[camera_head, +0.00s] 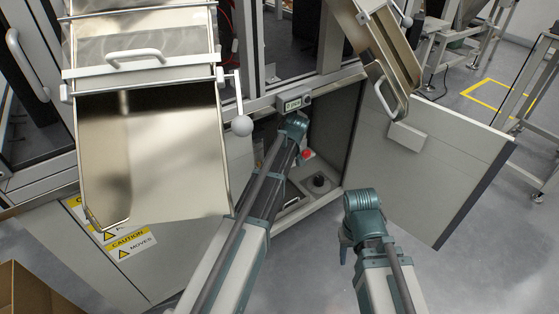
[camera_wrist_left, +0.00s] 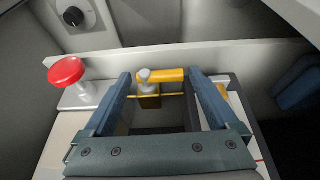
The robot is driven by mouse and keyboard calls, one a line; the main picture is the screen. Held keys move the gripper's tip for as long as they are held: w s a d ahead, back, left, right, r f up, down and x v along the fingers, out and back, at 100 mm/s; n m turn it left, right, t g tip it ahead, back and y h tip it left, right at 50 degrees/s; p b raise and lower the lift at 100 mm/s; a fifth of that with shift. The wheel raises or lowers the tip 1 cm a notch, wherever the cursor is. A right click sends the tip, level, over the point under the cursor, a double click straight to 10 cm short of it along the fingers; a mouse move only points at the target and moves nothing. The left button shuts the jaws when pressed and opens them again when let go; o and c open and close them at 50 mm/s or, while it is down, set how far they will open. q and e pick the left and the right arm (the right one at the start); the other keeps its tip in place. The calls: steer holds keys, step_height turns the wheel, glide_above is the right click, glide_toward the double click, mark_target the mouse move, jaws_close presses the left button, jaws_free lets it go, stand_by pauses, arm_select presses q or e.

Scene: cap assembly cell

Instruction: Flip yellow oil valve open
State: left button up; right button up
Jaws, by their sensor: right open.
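The yellow oil valve (camera_wrist_left: 170,76) shows in the left wrist view, with a yellow handle pointing right from a pale metal stem. My left gripper (camera_wrist_left: 158,76) is open, its two blue fingers apart on either side of the valve. The right fingertip is close to the handle's right end; I cannot tell whether they touch. In the head view my left arm reaches into the open cabinet, and the valve is hidden there. My right gripper (camera_head: 345,250) is open and empty, low in front of the cabinet, partly hidden by its own wrist.
A red button (camera_wrist_left: 66,72) on a grey base stands left of the valve. A black knob (camera_wrist_left: 72,17) is behind it. The cabinet door (camera_head: 430,175) stands open at the right. A metal chute (camera_head: 165,150) hangs at the left. Bare floor lies in front.

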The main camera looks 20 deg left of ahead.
arm_select(q)
steer(key=shift+o, duration=0.2)
steer(key=p+v, duration=0.5)
steer(key=s+d, duration=0.7)
steer(key=d, duration=0.2)
steer(key=shift+s, duration=0.4)
arm_select(e)
step_height(320, 180, up, 5)
steer(key=shift+f, duration=0.2)
arm_select(q)
steer(key=shift+d, duration=0.1)
